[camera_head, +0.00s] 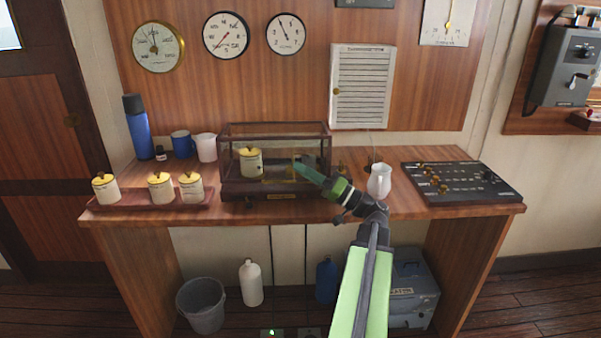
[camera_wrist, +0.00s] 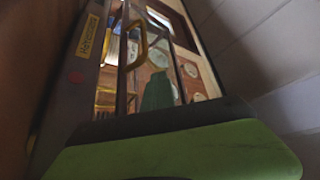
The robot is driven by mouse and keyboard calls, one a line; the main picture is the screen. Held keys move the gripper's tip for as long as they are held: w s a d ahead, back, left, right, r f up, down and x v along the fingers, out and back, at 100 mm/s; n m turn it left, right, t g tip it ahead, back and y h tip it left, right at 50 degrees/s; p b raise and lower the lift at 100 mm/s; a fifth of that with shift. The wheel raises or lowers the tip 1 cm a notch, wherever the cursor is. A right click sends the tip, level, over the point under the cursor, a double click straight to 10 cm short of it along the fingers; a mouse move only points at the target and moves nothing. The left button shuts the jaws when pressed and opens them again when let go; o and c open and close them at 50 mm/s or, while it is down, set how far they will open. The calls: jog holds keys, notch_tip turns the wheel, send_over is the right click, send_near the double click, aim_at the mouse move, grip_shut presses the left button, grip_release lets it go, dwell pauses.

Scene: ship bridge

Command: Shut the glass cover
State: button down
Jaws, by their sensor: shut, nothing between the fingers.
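The glass cover (camera_head: 275,129), dark wood frame with glass panes, stands over its dark base (camera_head: 240,190) on the wooden desk. It looks down or nearly so; I cannot tell whether it is fully seated. A cream jar with a yellow lid (camera_head: 251,161) shows inside through the glass. My gripper (camera_head: 300,170) is shut and empty, at the right part of the case front; I cannot tell whether it touches. In the wrist view my green fingers (camera_wrist: 158,92) lie beyond dark frame bars, near a brass loop handle (camera_wrist: 137,48).
A tray (camera_head: 150,203) with several similar jars is left of the case. A white pitcher (camera_head: 379,180) stands close to my wrist, and a switch panel (camera_head: 461,183) lies farther right. A blue flask (camera_head: 138,128) and mugs stand at back left.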

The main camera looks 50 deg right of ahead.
jog(key=s+d, duration=0.2)
jog(key=s, duration=0.5)
jog(key=s+d+f+b, duration=0.1)
jog(key=s+d, duration=0.1)
jog(key=s, duration=0.5)
jog(key=shift+d, duration=0.4)
jog(key=shift+f, duration=0.1)
